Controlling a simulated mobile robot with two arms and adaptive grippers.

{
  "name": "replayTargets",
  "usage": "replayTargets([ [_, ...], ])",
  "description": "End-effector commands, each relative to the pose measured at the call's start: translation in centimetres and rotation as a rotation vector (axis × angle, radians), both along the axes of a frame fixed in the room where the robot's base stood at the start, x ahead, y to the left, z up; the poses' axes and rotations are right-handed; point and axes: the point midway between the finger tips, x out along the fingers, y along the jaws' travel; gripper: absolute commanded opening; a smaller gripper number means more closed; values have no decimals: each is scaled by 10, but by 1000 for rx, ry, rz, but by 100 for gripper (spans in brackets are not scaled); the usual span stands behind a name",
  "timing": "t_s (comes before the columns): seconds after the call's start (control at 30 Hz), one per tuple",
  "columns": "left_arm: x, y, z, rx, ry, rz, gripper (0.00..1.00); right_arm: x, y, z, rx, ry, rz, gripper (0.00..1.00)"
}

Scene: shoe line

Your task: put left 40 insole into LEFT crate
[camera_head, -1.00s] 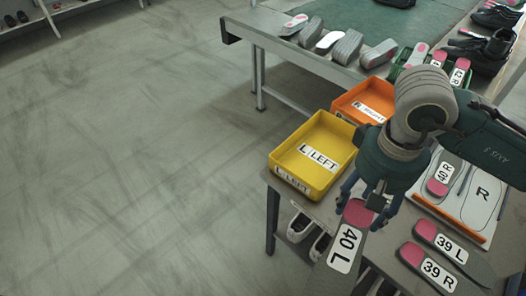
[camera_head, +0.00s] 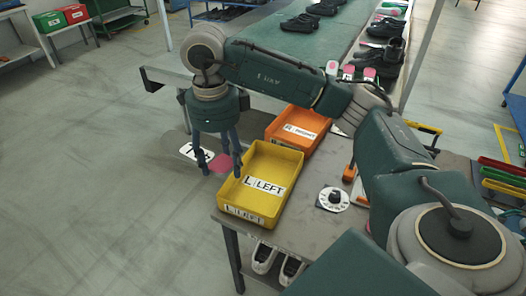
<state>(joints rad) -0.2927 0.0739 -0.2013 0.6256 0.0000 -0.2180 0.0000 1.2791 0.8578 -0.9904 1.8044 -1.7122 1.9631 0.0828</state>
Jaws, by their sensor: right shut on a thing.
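The left 40 insole is grey with a pink heel (camera_head: 222,163) and a white label that is partly covered by a finger. My right gripper (camera_head: 220,170) is shut on it near the heel, and its grey toe end sticks out to the left. The LEFT crate (camera_head: 286,163) is yellow, looks empty, and stands on the table with LEFT labels inside and on its front. The gripper and insole show just left of the crate's upper left side; their height above it is hard to tell. My left gripper is out of view.
An orange crate (camera_head: 301,120) with a white label stands right behind the yellow one. My right arm hides much of the table's right side. White shoes (camera_head: 264,258) sit below the table.

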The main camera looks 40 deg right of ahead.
Motion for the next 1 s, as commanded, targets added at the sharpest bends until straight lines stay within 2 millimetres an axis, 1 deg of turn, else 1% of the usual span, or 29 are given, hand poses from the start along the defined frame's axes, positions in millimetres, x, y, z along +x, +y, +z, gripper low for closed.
replayTargets([
  [0.03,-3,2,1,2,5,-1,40,7,-6,6,5,-4,-148,33],
  [0.1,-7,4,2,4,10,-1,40,15,-14,12,10,-7,-369,33],
  [0.3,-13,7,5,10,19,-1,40,33,-37,26,21,-7,-957,33],
  [0.4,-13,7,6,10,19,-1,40,38,-45,31,26,-5,-1178,33],
  [0.5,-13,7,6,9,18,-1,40,42,-51,35,29,-3,-1335,33],
  [0.63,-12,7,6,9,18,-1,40,44,-55,34,29,-2,-1442,33],
  [0.7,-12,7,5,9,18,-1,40,44,-55,26,27,1,-1461,33],
  [0.77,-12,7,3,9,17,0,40,44,-55,14,25,4,-1465,33],
  [0.8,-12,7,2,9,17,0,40,43,-55,4,25,5,-1465,33],
  [0.87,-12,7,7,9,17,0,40,43,-56,-8,23,3,-1465,33],
  [1.0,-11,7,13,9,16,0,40,43,-56,-46,23,3,-1465,33],
])
